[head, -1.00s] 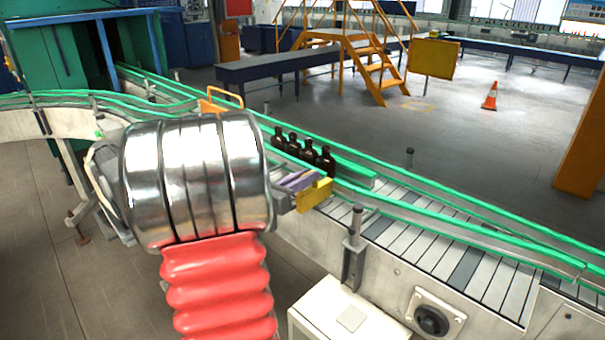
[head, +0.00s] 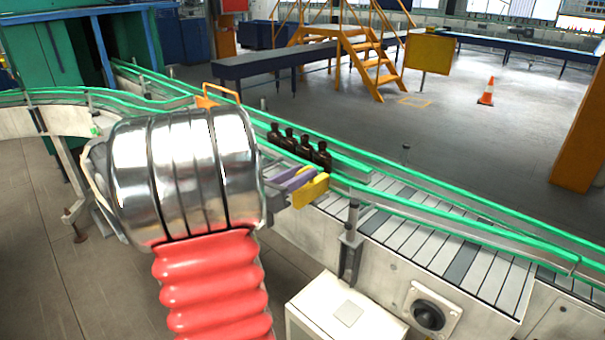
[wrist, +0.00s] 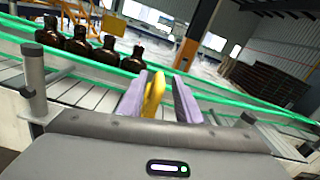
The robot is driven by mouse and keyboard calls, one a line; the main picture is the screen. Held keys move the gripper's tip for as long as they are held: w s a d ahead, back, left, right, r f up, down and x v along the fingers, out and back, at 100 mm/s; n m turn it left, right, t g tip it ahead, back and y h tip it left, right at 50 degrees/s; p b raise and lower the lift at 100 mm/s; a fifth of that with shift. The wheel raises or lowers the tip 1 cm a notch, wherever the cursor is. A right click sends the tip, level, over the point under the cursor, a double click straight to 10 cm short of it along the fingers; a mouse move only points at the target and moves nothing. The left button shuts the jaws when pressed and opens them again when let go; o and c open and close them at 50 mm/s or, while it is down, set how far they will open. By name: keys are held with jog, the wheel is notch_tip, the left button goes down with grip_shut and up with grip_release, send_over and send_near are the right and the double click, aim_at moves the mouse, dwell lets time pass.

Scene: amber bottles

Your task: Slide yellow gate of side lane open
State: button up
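The yellow gate (head: 311,191) stands at the near rail of the conveyor, just right of my gripper in the head view. In the wrist view the yellow piece (wrist: 153,97) rises between my two purple fingers, close to the left one. My gripper (wrist: 160,98) is open around it, with a gap visible on the right finger's side. It also shows in the head view (head: 292,179), partly hidden by my silver wrist. Several dark amber bottles (head: 304,146) stand in a row on the lane just behind the gate.
Green guide rails (head: 450,226) run along both sides of the slatted conveyor (head: 425,240), which is empty right of the gate. A post (head: 351,240) stands close at the near side. A white box (head: 345,312) is below. An orange handle-like frame (head: 219,92) shows behind my wrist.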

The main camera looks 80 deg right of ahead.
jog(key=v, duration=1.3)
jog(key=shift+a, duration=0.2)
dwell(0.3)
jog(key=shift+f, duration=0.1)
jog(key=s+a+f+m+y, duration=0.3)
jog(key=a+f+m+y, duration=0.25)
jog(key=f, duration=0.25)
jog(key=w+a+f+m+t+y, duration=0.2)
jog(key=a+m, duration=0.1)
jog(key=a, duration=0.2)
jog(key=w+a+f+m+t+y, duration=0.2)
jog(key=w+a+m, duration=0.15)
jog(key=a, duration=0.25)
jog(key=w+a+r+m+t+y, duration=0.1)
jog(key=w+a+m+t, duration=0.1)
jog(key=w+a+t, duration=0.45)
jog(key=w+a+r+m+t+y, duration=0.1)
jog(key=w+a+m+y, duration=0.15)
jog(key=a, duration=0.65)
jog(key=w+a+r+n+t+y, duration=0.1)
jog(key=a+r+t, duration=0.1)
jog(key=a, duration=0.4)
jog(key=w+a+r+n+t+y, duration=0.1)
jog(key=a+r+n+t, duration=0.1)
jog(key=a+r, duration=0.3)
jog(key=a, duration=0.2)
jog(key=shift+a, duration=0.3)
